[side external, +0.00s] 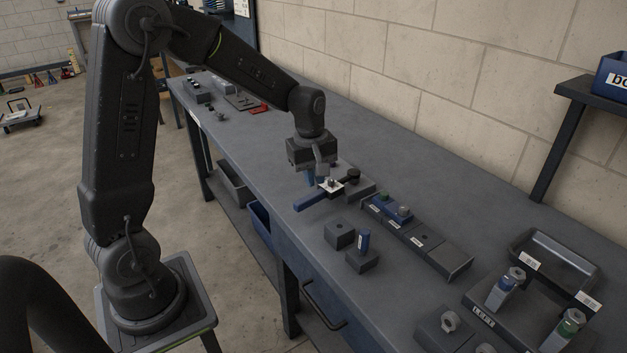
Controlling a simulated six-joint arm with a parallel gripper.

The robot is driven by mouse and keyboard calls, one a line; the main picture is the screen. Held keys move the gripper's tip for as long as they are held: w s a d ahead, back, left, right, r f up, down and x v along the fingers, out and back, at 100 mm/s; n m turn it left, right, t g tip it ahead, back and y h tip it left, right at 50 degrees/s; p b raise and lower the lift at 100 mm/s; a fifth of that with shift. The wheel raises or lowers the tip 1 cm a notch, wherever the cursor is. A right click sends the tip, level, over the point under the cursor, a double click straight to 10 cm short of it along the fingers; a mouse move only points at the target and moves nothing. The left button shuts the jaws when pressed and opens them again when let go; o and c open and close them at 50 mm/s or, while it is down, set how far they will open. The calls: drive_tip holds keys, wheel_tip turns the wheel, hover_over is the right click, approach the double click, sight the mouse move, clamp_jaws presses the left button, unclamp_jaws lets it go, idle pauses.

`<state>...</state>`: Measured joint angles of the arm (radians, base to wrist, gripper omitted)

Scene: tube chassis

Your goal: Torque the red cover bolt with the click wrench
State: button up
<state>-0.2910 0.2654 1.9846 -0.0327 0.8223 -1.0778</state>
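My gripper (322,172) points down over the middle of the bench, just above a blue-handled tool. The tool's blue handle (309,200) points toward the front edge, and a white patch with a small metal piece (331,185) shows at its inner end. A dark round knob (353,174) is just right of it. This tool may be the click wrench, but I cannot be sure. The fingers are small and overlap the parts below, so whether they grip anything is unclear. I cannot make out a red bolt; a small red item (258,108) lies at the bench's far end.
The grey bench (420,190) runs along a block wall. Dark blocks (339,234), one holding a blue upright piece (364,241), stand near the front. A long compartmented holder (421,236) lies right of them. A labelled fixture (484,310) and an empty tray (553,268) sit at the right.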

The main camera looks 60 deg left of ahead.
drive_tip(key=n, duration=0.1)
drive_tip(key=f+n, duration=0.1)
drive_tip(key=n, duration=0.1)
drive_tip(key=shift+s+d+f+g, duration=0.15)
drive_tip(key=shift+s+d+g, duration=0.15)
drive_tip(key=shift+g, duration=0.1)
clamp_jaws()
drive_tip(key=shift+f, duration=3.4)
drive_tip(key=shift+a, duration=0.25)
drive_tip(key=shift+a, duration=0.25)
drive_tip(key=shift+s+a, duration=0.15)
drive_tip(key=shift+a, duration=1)
drive_tip(key=shift+s+a, duration=0.15)
drive_tip(key=shift+a, duration=0.95)
drive_tip(key=shift+a, duration=0.3)
idle(0.4)
